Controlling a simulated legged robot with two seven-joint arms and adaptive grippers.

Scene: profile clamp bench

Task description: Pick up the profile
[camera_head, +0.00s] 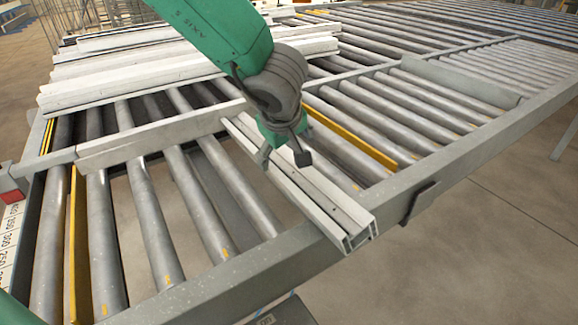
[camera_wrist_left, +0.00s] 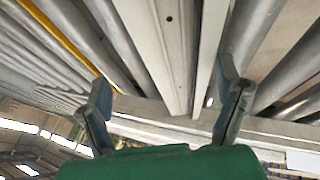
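A pale grey-white slotted profile (camera_head: 318,195) lies on the roller bench, its near end (camera_head: 356,236) reaching over the front rail. My left gripper (camera_head: 283,155) is over the far half of this profile, with one finger on each side of it. In the left wrist view the profile (camera_wrist_left: 172,50) runs between the two spread fingers of the gripper (camera_wrist_left: 165,95). A clear gap shows on the left finger's side, and the right finger is close to the profile's edge. Whether that finger touches cannot be told. My right gripper is not in view.
Several more white profiles (camera_head: 130,72) lie stacked at the back left. A grey stop bar (camera_head: 160,136) crosses the rollers left of the gripper. Yellow strips (camera_head: 350,137) sit between rollers. The front rail (camera_head: 462,150) edges the bench, with open floor beyond.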

